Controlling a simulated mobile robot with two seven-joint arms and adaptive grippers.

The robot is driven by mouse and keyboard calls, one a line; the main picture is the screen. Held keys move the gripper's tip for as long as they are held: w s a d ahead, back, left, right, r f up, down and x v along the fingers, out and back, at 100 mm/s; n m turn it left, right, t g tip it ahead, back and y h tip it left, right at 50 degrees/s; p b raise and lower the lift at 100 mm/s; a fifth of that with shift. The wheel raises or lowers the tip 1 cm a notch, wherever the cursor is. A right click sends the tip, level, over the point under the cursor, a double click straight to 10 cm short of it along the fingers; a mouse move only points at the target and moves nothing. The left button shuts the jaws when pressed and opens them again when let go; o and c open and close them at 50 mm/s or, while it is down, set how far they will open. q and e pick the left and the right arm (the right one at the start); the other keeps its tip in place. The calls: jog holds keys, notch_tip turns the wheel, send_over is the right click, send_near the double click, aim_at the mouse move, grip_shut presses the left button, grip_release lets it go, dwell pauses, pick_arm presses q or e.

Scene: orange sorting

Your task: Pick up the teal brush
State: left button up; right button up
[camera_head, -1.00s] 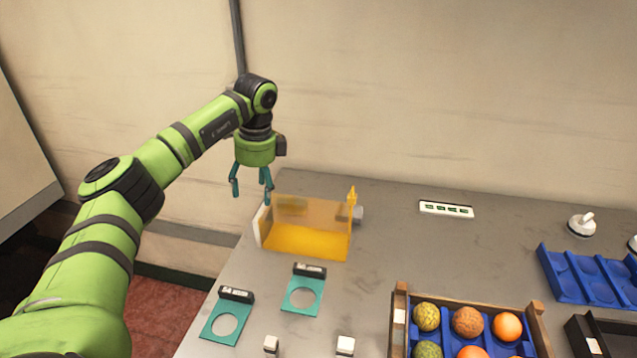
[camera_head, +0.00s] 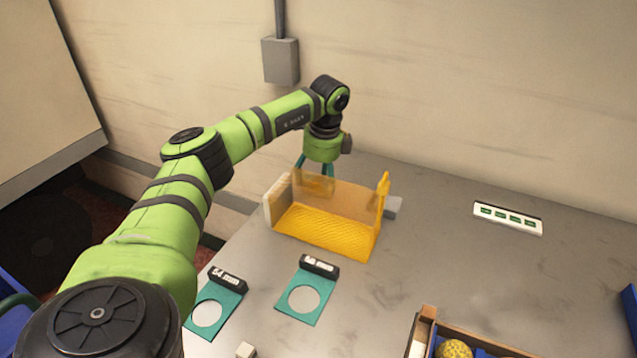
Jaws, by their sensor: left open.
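I cannot make out the teal brush for certain in the head view. My left gripper (camera_head: 314,172) points down at the back of the yellow-orange fixture (camera_head: 330,230). Its teal fingers are apart, and their lower ends are partly hidden behind the fixture's translucent back panel. A dim shape shows through that panel near the fingertips, too unclear to name. My right gripper is not in view.
A white strip with green marks (camera_head: 507,218) lies at the right. A fruit crate (camera_head: 427,314) stands at the front right. The middle right table is clear.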

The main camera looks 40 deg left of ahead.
pick_arm(q)
jog(key=shift+s+a+f, duration=0.1)
jog(key=shift+a+f, duration=0.05)
jog(key=shift+f, duration=1)
jog(key=c, duration=1.3)
jog(key=shift+r, duration=0.1)
